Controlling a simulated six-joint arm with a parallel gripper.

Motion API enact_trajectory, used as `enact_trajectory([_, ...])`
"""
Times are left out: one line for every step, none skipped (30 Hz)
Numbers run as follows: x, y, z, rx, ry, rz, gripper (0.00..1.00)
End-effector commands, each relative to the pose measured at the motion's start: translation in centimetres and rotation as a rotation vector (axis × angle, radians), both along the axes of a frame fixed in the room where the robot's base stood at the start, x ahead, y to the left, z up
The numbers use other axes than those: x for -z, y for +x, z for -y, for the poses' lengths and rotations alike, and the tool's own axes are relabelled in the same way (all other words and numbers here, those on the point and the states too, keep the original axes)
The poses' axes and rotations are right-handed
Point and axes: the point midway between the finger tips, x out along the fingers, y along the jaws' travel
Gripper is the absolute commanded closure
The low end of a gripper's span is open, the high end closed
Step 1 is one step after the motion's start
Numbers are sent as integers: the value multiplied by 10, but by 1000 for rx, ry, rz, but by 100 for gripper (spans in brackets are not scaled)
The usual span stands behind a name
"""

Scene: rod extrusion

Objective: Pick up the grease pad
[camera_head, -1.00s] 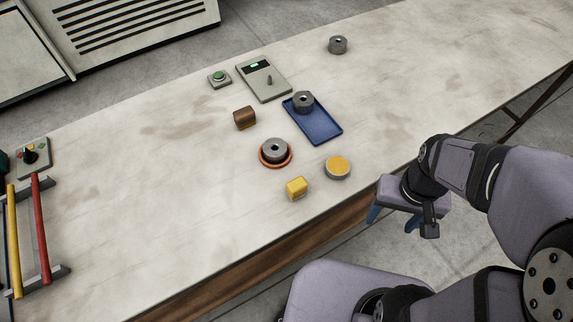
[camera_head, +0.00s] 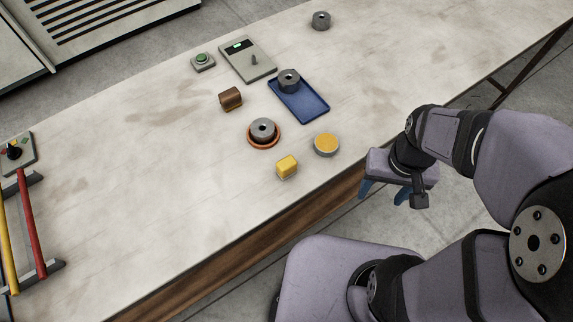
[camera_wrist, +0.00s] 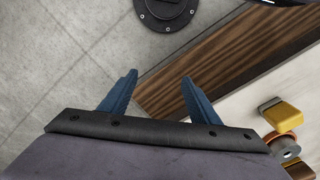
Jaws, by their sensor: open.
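A round grey dish with an amber-orange top (camera_head: 326,145) sits near the table's front edge in the head view; it looks like the grease pad. A small yellow block (camera_head: 287,167) sits to its left, and also shows at the right of the wrist view (camera_wrist: 284,116). My gripper (camera_head: 384,194) is open and empty, off the table's front edge to the right of the dish. In the wrist view its blue fingers (camera_wrist: 159,76) are apart, over the floor. I cannot make out the dish in the wrist view.
A grey nut-like piece (camera_head: 263,129) sits on an orange ring. A blue tray (camera_head: 306,105) holds another; a third (camera_head: 321,20) stands farther back. Red and yellow bars (camera_head: 33,225) are left.

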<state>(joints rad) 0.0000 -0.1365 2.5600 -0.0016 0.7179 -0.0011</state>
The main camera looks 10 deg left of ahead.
Motion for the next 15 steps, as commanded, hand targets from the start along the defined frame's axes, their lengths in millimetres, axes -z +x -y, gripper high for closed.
enact_trajectory([0, 0, 0, 0, 0, 0, 44])
enact_trajectory([0, 0, 0, 0, 0, 0, 44])
enact_trajectory([0, 0, 0, 0, 0, 0, 44])
enact_trajectory([0, 0, 0, 0, 0, 0, 44])
enact_trajectory([0, 0, 0, -1, 0, 0, 44])
enact_trajectory([-1, 0, -1, -5, 0, 0, 44])
enact_trajectory([-1, 0, -2, -10, 0, 0, 44])
enact_trajectory([-2, 0, -4, -18, 0, 0, 44])
enact_trajectory([-3, 0, -7, -32, 0, 0, 44])
enact_trajectory([-5, 0, -10, -46, 0, -1, 44])
enact_trajectory([-6, -1, -14, -64, 0, -3, 44])
enact_trajectory([-7, -2, -20, -93, 0, -9, 44])
enact_trajectory([-8, -4, -26, -119, -1, -14, 44])
enact_trajectory([-9, -6, -32, -148, -1, -21, 44])
enact_trajectory([-10, -9, -41, -192, -3, -33, 44])
